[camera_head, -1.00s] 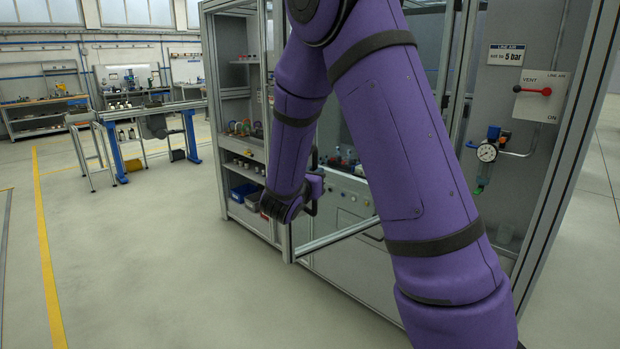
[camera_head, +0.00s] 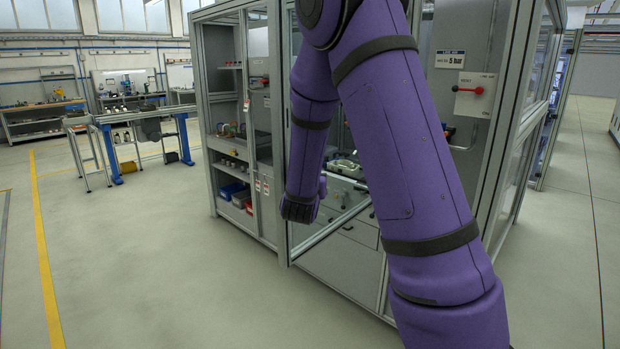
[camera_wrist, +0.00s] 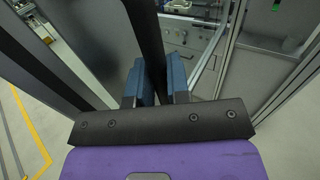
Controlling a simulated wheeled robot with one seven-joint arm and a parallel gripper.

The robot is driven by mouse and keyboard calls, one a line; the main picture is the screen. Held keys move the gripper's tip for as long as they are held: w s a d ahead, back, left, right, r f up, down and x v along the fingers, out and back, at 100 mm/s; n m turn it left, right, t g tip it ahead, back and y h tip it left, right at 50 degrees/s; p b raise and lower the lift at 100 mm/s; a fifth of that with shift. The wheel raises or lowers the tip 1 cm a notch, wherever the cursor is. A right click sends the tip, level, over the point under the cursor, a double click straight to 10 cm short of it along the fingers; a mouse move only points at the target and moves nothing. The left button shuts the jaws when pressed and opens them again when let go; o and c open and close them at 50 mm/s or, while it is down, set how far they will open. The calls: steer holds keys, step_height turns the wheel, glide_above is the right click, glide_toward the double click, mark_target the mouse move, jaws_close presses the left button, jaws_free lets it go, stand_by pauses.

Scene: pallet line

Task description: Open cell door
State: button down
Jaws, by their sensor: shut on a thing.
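The cell door (camera_head: 335,229) is a glazed panel in a grey metal frame, standing ajar at the front of the cell. Its lower rail slants across the opening, and my purple arm hides much of the door in the head view. My gripper (camera_wrist: 161,78) has its two blue fingers closed on a dark upright bar, the door handle (camera_wrist: 149,35), in the wrist view. In the head view my wrist is in front of the door and the fingers and handle are hidden.
A grey cabinet with open shelves (camera_head: 228,166) stands left of the door. A conveyor bench (camera_head: 140,115) stands farther left. Floor in front is clear.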

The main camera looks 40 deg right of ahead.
steer(key=shift+d, duration=0.1)
steer(key=c, duration=1.1)
jaws_free()
steer(key=v, duration=1)
steer(key=shift+s+a, duration=0.3)
